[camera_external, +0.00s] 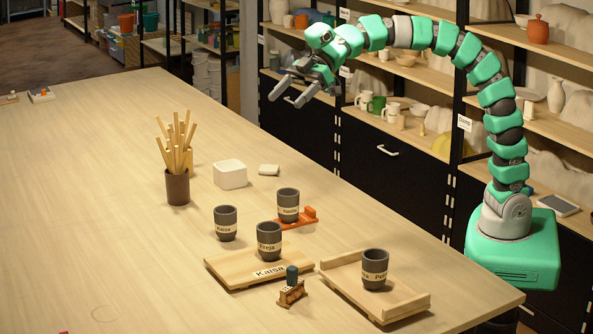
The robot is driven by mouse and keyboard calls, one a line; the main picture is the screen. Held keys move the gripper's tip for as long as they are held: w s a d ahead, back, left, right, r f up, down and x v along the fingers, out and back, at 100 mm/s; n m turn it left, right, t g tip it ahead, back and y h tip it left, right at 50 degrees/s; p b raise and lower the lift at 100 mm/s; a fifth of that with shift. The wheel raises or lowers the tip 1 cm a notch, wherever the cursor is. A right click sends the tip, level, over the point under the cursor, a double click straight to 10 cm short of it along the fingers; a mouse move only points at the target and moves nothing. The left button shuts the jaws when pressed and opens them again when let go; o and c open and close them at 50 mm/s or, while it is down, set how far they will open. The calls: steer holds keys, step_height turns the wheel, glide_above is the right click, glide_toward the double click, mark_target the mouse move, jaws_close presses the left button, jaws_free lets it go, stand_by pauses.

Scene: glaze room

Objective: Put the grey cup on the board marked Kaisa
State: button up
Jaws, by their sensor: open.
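Several dark grey cups with pale name bands stand upright on the table. One cup (225,224), its band seeming to read Kaisa, stands on the bare tabletop left of the boards. Another cup (269,238), its band hard to read, stands on the wooden board marked Kaisa (228,268). A third cup (288,203) stands at an orange-red piece; I cannot tell whether on it or just behind it. A further cup (375,266) stands on a second wooden board with raised edges (345,280). My gripper (285,99) is open and empty, raised well above the table's far edge.
A brown pot of wooden sticks (177,188), a white box (230,174) and a small pale block (269,170) stand behind the cups. A small wooden block with a dark knob (291,288) sits before the Kaisa board. The table's left is mostly clear.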

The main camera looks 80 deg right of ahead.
steer(key=s+d+r+m+t+h, duration=0.4)
steer(key=s+d+r+m+h, duration=0.1)
steer(key=d+r, duration=0.5)
steer(key=s+d+r+m+t+h, duration=0.5)
steer(key=s+d+r, duration=0.3)
steer(key=d+r, duration=0.3)
steer(key=d+m, duration=0.1)
steer(key=d, duration=0.3)
steer(key=shift+d+r+m, duration=0.2)
steer(key=shift+d+m, duration=0.05)
steer(key=shift+m, duration=0.05)
steer(key=shift+s, duration=0.1)
steer(key=o, duration=0.6)
